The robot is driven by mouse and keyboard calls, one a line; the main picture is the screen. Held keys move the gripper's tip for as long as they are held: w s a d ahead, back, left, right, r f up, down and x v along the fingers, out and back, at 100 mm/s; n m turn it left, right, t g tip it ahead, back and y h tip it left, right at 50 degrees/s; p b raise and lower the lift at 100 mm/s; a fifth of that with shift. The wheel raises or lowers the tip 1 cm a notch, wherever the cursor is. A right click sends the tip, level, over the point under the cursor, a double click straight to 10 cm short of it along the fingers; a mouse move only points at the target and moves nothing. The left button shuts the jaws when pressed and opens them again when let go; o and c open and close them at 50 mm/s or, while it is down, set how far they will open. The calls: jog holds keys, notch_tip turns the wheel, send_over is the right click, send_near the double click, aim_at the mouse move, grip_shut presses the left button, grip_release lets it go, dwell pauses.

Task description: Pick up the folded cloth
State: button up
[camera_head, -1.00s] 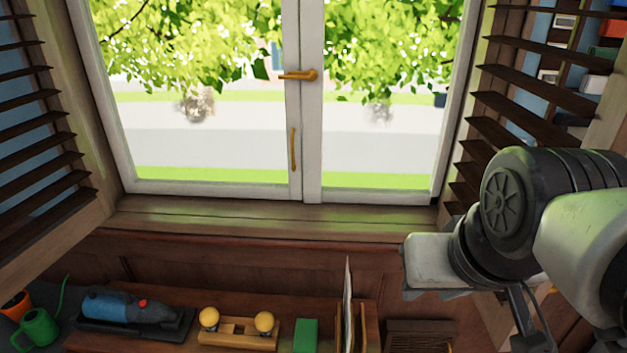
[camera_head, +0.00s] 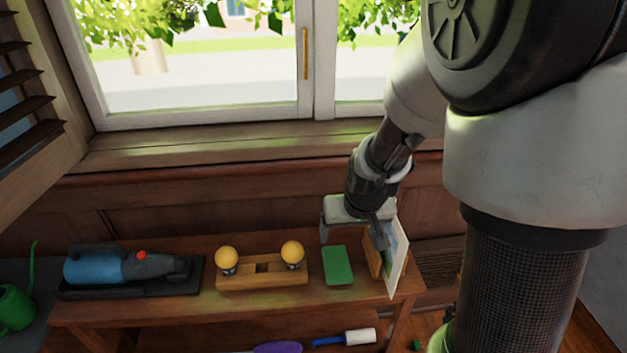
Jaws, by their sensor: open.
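The folded cloth (camera_head: 338,266) is a small green rectangle lying flat on the wooden bookcase top (camera_head: 180,312). It lies between a wooden stand with two yellow knobs and an upright picture. My gripper (camera_head: 353,238) is open and points down above the cloth's back edge. Its left finger is over the cloth's back left, and its right finger is close to the upright picture. The gap between the fingertips and the cloth is hard to judge. Nothing shows between the fingers.
The upright picture (camera_head: 395,264) in a wooden holder stands just right of the cloth. The yellow-knobbed wooden stand (camera_head: 262,272) is just left. A blue handheld vacuum (camera_head: 115,268) and a green watering can (camera_head: 14,308) are further left. A purple thing (camera_head: 278,347) and a blue-and-white roller (camera_head: 345,339) lie on a lower shelf.

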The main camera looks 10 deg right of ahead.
jog(key=b, duration=0.4)
send_over(337, 260)
jog(key=s, duration=0.2)
notch_tip(337, 260, down, 12)
jog(key=shift+s+d+r, duration=0.1)
jog(key=shift+d, duration=0.05)
jog(key=x, duration=0.1)
jog(key=b+x, duration=0.1)
jog(key=x, duration=0.2)
jog(key=shift+s+f, duration=0.25)
jog(key=shift+w+f+b, duration=0.2)
jog(key=shift+f+b, duration=0.1)
jog(key=shift+f, duration=0.1)
jog(key=c, duration=1.1)
notch_tip(337, 260, up, 10)
jog(key=p, duration=0.3)
